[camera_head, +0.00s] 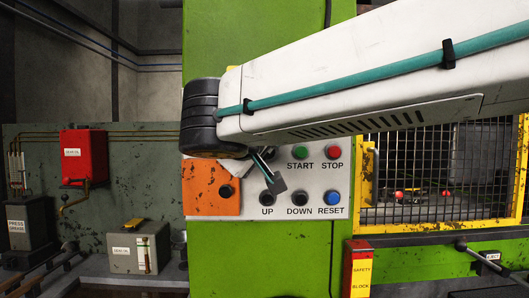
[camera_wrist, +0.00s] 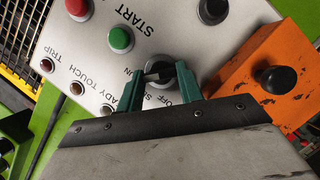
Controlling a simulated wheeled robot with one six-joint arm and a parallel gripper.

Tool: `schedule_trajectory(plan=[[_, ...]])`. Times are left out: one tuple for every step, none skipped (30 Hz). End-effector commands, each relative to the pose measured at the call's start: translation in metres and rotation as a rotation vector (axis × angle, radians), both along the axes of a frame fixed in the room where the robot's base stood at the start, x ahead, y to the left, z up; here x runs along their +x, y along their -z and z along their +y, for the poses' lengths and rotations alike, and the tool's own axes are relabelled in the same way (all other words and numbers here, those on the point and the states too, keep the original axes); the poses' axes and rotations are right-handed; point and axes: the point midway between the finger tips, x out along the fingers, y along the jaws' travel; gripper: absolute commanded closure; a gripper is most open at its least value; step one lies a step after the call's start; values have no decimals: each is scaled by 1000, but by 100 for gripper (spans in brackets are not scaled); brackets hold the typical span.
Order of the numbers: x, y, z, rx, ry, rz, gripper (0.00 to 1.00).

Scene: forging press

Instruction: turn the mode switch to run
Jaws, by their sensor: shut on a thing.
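The mode switch (camera_wrist: 160,72) is a round dark knob with a raised bar on the pale control panel, in the wrist view. Lettering around it is partly covered; "OFF" shows just below it. My gripper (camera_wrist: 161,80) has its two green fingers on either side of the knob, shut on it. The bar lies roughly across the picture from finger to finger. Which label it points at I cannot tell. In the head view my arm crosses in front of the panel (camera_head: 322,180) and hides the switch.
Close to the switch are the green START button (camera_wrist: 121,40), the red STOP button (camera_wrist: 78,8) and an orange box (camera_wrist: 240,70) with a black knob. In the head view, UP, DOWN and RESET (camera_head: 333,199) buttons sit below. A mesh guard (camera_head: 440,180) stands at right.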

Motion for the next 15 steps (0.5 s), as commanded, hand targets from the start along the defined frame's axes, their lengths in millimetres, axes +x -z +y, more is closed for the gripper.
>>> schedule_trajectory(plan=[[0,1,0,21,0,2,86],[0,1,0,35,0,1,86],[0,1,0,51,0,0,86],[0,0,-1,61,0,0,86],[0,1,-1,71,1,0,86],[0,0,-1,82,0,0,86],[0,0,-1,89,1,-1,86],[0,0,-1,96,1,-1,86],[0,0,-1,102,1,-1,86],[0,0,-1,107,1,-1,86],[0,0,-1,110,1,-2,86],[0,0,-1,113,0,-1,86],[0,0,-1,116,0,-1,87],[0,0,-1,116,1,-2,86],[0,0,-1,118,-1,-2,86]])
